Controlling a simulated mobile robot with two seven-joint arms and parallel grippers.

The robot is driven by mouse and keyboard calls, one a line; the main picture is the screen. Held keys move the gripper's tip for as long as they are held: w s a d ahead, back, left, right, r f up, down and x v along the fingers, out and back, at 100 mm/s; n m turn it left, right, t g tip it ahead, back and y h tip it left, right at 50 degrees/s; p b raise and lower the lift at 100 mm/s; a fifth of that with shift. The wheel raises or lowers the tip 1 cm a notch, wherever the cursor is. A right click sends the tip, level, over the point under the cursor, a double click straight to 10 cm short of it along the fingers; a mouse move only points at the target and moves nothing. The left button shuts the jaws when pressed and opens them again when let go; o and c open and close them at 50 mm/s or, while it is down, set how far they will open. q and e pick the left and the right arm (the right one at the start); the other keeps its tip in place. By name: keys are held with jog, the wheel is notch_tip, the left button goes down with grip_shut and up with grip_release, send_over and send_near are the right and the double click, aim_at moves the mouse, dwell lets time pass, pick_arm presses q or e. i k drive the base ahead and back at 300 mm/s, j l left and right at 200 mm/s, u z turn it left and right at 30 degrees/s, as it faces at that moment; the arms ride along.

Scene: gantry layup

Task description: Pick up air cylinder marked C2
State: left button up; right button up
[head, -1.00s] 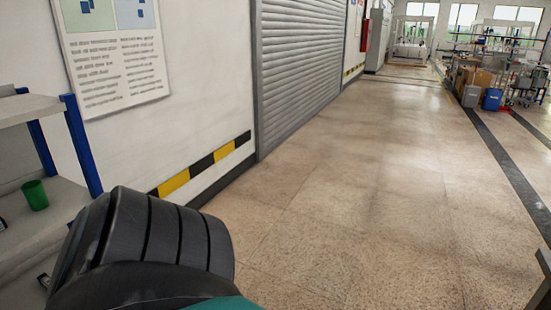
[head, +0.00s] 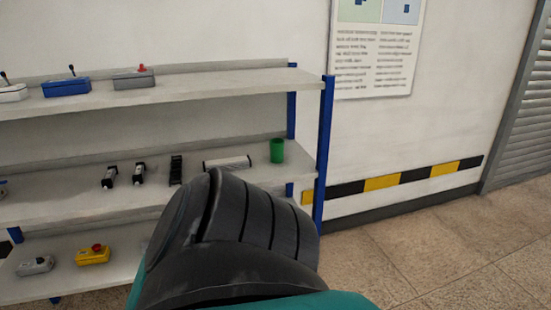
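No marking C2 is readable in the head view. On the middle shelf lie two small black-and-silver parts, a left one (head: 109,177) and a right one (head: 139,174), which look like short cylinders. To their right stands a dark upright part (head: 176,169), and then a long silver bar-like part (head: 228,162) lies flat. I cannot tell which of these is the air cylinder marked C2. Neither of my grippers is in view. A black ribbed part of my own arm fills the lower middle and hides part of the shelving.
The shelf unit (head: 230,86) has blue posts and stands against the wall. A green cup (head: 277,151) stands on its middle shelf. Control boxes, one blue (head: 67,87) and one yellow (head: 93,255), sit on other shelves. Open floor (head: 430,245) lies at the right.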

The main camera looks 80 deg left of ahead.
aim_at(137, 177)
jog(key=u, duration=3.55)
jog(key=i+j, duration=0.3)
jog(key=j, duration=0.15)
jog(key=u, duration=0.05)
